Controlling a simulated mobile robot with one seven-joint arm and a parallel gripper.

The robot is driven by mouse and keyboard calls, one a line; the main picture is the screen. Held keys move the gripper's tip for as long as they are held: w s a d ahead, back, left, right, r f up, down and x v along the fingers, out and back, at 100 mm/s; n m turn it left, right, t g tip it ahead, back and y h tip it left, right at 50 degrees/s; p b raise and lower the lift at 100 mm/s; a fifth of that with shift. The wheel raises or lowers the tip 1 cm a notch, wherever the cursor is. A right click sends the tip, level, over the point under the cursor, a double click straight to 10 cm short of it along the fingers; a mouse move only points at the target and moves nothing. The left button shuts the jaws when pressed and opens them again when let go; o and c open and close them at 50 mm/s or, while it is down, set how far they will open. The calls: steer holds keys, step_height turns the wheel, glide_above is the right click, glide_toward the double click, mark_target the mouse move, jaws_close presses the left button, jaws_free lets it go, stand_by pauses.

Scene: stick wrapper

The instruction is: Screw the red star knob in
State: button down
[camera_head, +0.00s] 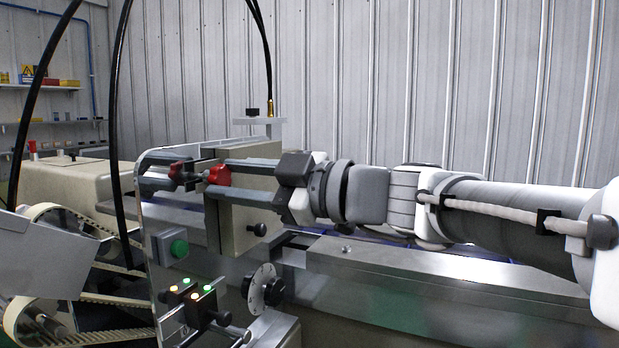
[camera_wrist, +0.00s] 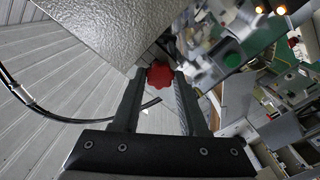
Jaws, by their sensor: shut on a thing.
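The red star knob (camera_head: 219,175) sits at the beige box on the machine, left of the middle in the head view. In the wrist view the red star knob (camera_wrist: 160,76) shows between the far ends of my two fingers. My gripper (camera_head: 212,177) reaches in from the right, its fingers level, one above and one below the knob. In the wrist view my gripper (camera_wrist: 160,80) is shut on the knob. The knob's thread and the hole are hidden, so I cannot tell how deep it sits.
The beige box (camera_head: 240,225) and a clear plate stand close around my fingers. Below are a green button (camera_head: 179,248), lit buttons and a black-knobbed dial (camera_head: 262,288). A black cable (camera_head: 116,130) hangs at left.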

steer(key=m, duration=0.6)
steer(key=m+p, duration=0.1)
steer(key=m, duration=0.4)
steer(key=shift+m, duration=0.4)
steer(key=m+p, duration=0.2)
steer(key=m, duration=0.4)
steer(key=shift+r, duration=0.15)
steer(key=m+p, duration=0.1)
steer(key=m, duration=0.3)
steer(key=shift+m+p, duration=0.35)
steer(key=shift+m, duration=0.25)
steer(key=c, duration=0.6)
jaws_free()
